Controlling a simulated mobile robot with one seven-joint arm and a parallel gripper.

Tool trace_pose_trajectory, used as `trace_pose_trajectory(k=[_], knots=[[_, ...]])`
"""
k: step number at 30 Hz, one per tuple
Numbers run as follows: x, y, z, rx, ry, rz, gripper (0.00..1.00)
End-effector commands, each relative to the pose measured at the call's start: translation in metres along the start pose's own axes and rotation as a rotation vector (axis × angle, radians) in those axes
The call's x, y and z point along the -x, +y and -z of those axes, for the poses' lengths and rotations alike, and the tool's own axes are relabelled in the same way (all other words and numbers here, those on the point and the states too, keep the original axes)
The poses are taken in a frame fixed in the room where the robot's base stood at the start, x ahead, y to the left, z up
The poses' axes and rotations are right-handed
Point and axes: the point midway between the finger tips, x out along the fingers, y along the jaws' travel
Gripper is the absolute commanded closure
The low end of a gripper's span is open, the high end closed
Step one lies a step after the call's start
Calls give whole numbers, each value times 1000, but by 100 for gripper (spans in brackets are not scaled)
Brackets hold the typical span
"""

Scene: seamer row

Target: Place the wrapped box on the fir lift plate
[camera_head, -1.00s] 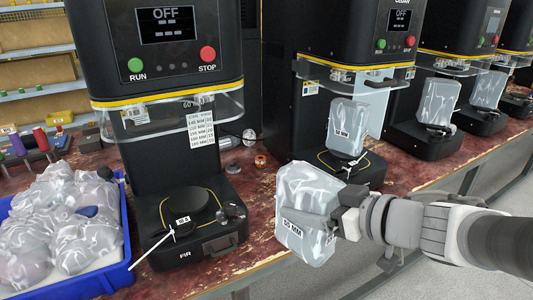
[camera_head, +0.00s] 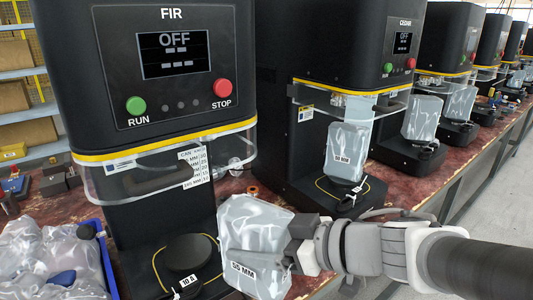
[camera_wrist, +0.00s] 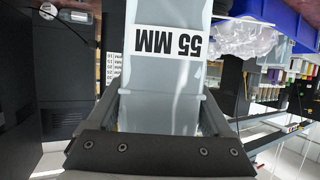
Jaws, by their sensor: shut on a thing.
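The wrapped box (camera_head: 252,240) is a pale, film-covered block with a "55 MM" label. My gripper (camera_head: 300,245) is shut on its right side and holds it upright in front of the fir machine. In the wrist view the box (camera_wrist: 165,90) sits between the fingers, its label reversed. The fir lift plate (camera_head: 187,252) is a round black disc on the base of the machine marked FIR (camera_head: 165,80), just left of the box. No box stands on the plate; its right edge is close to or behind the box in the picture.
A blue bin (camera_head: 105,262) of wrapped items stands at the left. The cedar machine (camera_head: 335,70) to the right has a wrapped box (camera_head: 346,150) on its plate. The fir machine's clear guard (camera_head: 175,165) hangs above the plate. More machines line the bench (camera_head: 410,185).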

Motion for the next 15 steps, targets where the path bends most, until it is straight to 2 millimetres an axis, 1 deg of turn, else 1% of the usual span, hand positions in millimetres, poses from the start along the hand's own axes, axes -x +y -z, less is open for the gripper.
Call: trace_pose_trajectory(k=[2,5,9,15], knots=[[-2,0,3,0,2,1,95],[-10,0,9,-1,2,4,95],[-31,0,21,-5,0,6,95],[-55,-1,30,-5,-2,5,95]])
